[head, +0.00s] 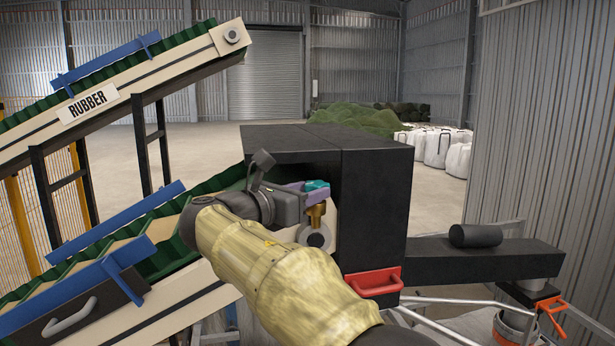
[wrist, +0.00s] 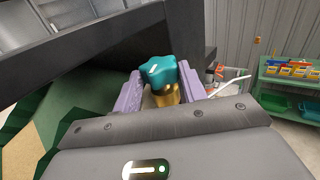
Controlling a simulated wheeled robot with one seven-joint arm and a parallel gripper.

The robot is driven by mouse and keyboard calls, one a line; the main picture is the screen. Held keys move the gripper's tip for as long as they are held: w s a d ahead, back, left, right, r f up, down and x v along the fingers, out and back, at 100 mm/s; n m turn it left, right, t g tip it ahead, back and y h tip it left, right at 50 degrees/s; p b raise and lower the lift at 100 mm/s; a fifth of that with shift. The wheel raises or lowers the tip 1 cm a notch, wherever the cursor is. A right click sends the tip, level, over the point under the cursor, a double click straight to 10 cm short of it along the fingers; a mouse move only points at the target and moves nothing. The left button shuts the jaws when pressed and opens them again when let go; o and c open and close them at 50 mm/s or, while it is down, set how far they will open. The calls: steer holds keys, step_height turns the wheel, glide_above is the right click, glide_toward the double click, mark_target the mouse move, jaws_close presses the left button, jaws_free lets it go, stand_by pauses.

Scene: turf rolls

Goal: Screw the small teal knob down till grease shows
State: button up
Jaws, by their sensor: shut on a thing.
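The small teal knob (head: 316,186) sits on top of a brass fitting (head: 316,215) at the end of the lower conveyor, beside a round bearing housing (head: 314,238). My gripper (head: 308,189) reaches it from the left, its purple fingers at the knob. In the wrist view, the lobed teal knob (wrist: 157,73) with a white mark stands between the two purple fingers of my gripper (wrist: 160,88), which are shut on it. The brass body (wrist: 165,94) shows just below the knob. I see no grease around the fitting. The far side of the knob is hidden.
A black housing (head: 372,200) stands close right of the knob, with a red handle (head: 374,282) low on it. The green belt conveyor (head: 130,240) runs left. A green shelf (wrist: 290,90) with bins stands at the right in the wrist view.

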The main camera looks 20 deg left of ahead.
steer(key=shift+m+h, duration=0.3)
steer(key=shift+h, duration=0.1)
steer(key=o, duration=0.7)
steer(key=shift+o, duration=1.4)
steer(key=shift+r, duration=0.1)
steer(key=shift+s+d+p, duration=0.15)
steer(key=shift+p, duration=0.15)
steer(key=shift+r, duration=0.1)
